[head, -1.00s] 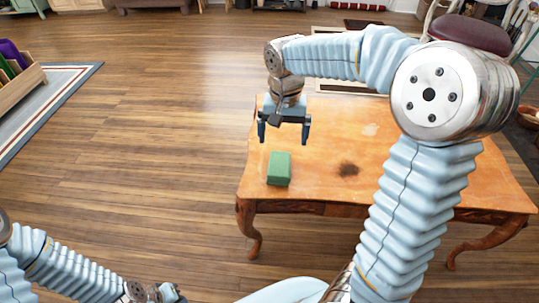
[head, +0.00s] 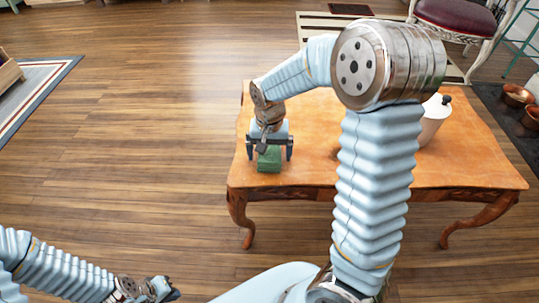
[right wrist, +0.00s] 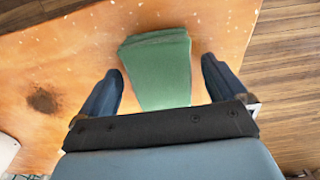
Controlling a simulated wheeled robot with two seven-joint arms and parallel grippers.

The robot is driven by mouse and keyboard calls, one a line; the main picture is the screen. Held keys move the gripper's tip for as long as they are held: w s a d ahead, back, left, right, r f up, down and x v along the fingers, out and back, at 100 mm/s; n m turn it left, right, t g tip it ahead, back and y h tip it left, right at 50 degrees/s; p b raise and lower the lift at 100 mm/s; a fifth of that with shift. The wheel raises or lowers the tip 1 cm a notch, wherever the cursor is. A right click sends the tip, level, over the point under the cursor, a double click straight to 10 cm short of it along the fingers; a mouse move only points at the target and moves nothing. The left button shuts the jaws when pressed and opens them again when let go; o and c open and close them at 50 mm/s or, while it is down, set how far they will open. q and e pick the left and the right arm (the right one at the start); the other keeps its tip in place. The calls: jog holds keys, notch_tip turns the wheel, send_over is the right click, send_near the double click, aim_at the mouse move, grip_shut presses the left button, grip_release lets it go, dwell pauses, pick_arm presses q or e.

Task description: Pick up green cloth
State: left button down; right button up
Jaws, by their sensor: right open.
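The green cloth (head: 269,161) is a folded block lying on the wooden table (head: 455,160) near its left front corner. In the right wrist view the green cloth (right wrist: 160,68) shows between the two fingers. My right gripper (head: 269,154) is open over the cloth, with one finger on each side and gaps to both. The gripper body hides part of the cloth in the head view. My right gripper (right wrist: 162,80) looks open in the right wrist view too. My left gripper (head: 168,292) is low at the left, away from the table; its fingers are too small to read.
A white pot with a dark knob (head: 433,118) stands on the table behind my right arm. A dark spot (right wrist: 42,101) marks the tabletop. A red-seated chair (head: 462,18) stands behind, and copper pots (head: 517,95) are at the right. The floor left of the table is clear.

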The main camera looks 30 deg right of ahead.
aim_at(269, 151)
jog(key=shift+f, duration=0.2)
jog(key=c, duration=1.1)
jog(key=shift+o, duration=0.2)
jog(key=shift+r, duration=0.2)
jog(key=shift+r, duration=0.3)
notch_tip(269, 151, up, 3)
jog(key=shift+f+p, duration=0.2)
jog(key=shift+p, duration=0.15)
jog(key=s+a+r, duration=0.9)
jog(key=s, duration=0.1)
jog(key=shift+s+r+p, duration=0.25)
jog(key=shift+s+p, duration=0.15)
jog(key=shift+p, duration=0.05)
